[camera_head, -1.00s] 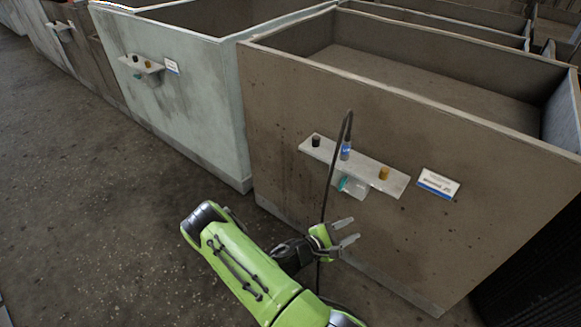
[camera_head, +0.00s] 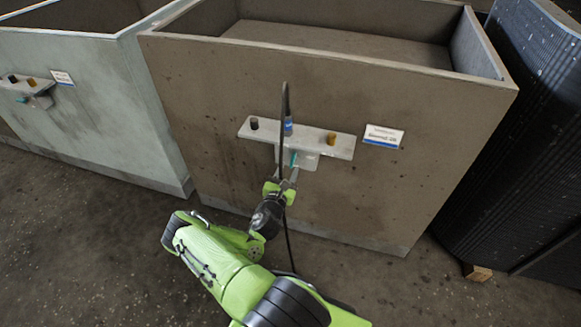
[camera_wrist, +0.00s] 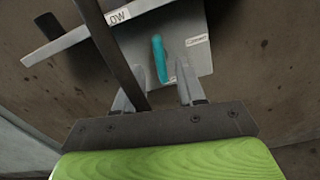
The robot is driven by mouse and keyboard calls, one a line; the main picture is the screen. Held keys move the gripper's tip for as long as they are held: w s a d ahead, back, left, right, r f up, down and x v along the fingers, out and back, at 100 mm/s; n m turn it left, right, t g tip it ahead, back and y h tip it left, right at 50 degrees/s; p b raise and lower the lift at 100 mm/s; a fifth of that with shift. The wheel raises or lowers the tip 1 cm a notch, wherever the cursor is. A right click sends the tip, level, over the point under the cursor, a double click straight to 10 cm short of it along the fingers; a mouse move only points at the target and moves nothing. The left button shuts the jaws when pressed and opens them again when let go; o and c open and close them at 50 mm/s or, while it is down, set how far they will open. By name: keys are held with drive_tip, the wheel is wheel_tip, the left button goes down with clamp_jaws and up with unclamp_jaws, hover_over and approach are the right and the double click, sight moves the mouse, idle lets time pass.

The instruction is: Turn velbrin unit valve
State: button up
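The valve unit (camera_head: 343,147) is a grey ledge on the front of a brown concrete bin, with a small box below it. A dark knob (camera_head: 254,124), a blue part (camera_head: 288,127) and an amber knob (camera_head: 331,138) stand on the ledge. The teal valve handle (camera_wrist: 159,58) is on the box face and points roughly up and down in the wrist view; it also shows small in the head view (camera_head: 293,159). My gripper (camera_wrist: 160,86) is open, with one finger on each side of the handle's lower end. I cannot tell whether they touch it.
A label sign (camera_head: 384,136) is on the bin (camera_head: 210,110) right of the ledge. A dark cable (camera_wrist: 112,50) hangs close to my gripper's left finger. A pale green bin (camera_head: 95,100) with a similar unit stands left, and a dark ribbed panel (camera_head: 520,140) right.

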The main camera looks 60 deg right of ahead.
sight(292, 162)
drive_tip(key=d, duration=0.4)
drive_tip(key=shift+w+b, duration=0.3)
drive_tip(key=shift+b, duration=0.1)
clamp_jaws()
